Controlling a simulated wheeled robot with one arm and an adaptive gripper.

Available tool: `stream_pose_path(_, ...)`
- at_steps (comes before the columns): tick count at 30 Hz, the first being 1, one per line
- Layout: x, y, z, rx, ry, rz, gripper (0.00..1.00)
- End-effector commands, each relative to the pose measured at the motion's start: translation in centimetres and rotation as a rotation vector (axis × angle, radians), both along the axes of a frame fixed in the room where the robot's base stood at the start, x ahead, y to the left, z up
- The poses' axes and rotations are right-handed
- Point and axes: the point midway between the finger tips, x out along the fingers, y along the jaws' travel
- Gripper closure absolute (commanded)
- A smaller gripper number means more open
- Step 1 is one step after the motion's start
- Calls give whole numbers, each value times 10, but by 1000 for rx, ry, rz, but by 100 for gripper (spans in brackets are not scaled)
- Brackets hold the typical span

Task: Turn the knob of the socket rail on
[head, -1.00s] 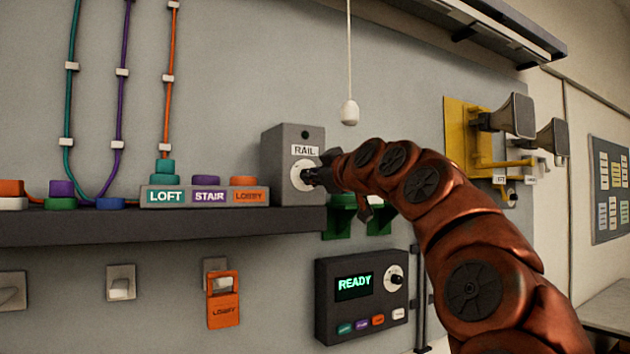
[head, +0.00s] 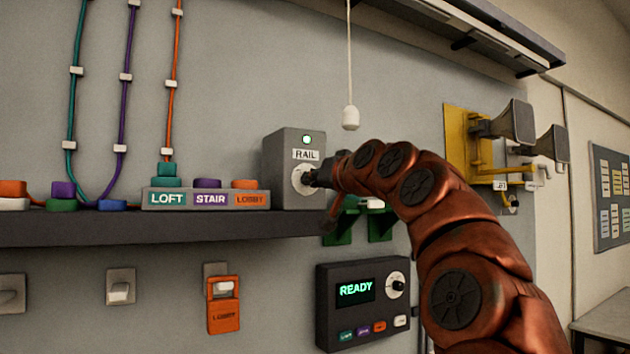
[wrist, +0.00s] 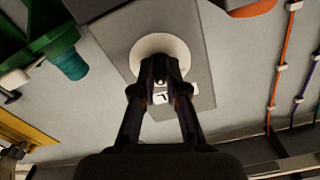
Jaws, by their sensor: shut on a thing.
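The grey RAIL box (head: 293,165) stands at the right end of the dark shelf, with a lit green lamp (head: 307,140) above its label. Its knob sits on a round white dial (head: 299,176), partly hidden by my gripper (head: 316,178). In the wrist view, the fingers of my gripper (wrist: 161,72) are closed together in front of the white dial (wrist: 158,48). The gripper is shut on the knob, which is mostly hidden between the fingertips. The socket rail (head: 206,199) is the grey strip labelled LOFT, STAIR and LOBBY, left of the box.
A dark panel reading READY (head: 355,290) hangs below the shelf (head: 150,224). A white pull cord (head: 350,118) hangs above my arm. A yellow mount with horns (head: 470,145) is further right.

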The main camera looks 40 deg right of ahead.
Motion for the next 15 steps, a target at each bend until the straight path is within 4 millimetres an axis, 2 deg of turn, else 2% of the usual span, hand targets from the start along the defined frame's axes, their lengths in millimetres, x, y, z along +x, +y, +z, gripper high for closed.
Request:
stream_pose_path(6, 0, 0, 2, 186, -18, -2, 100)
stream_pose_path(15, 0, 0, 2, 371, -33, -2, 100)
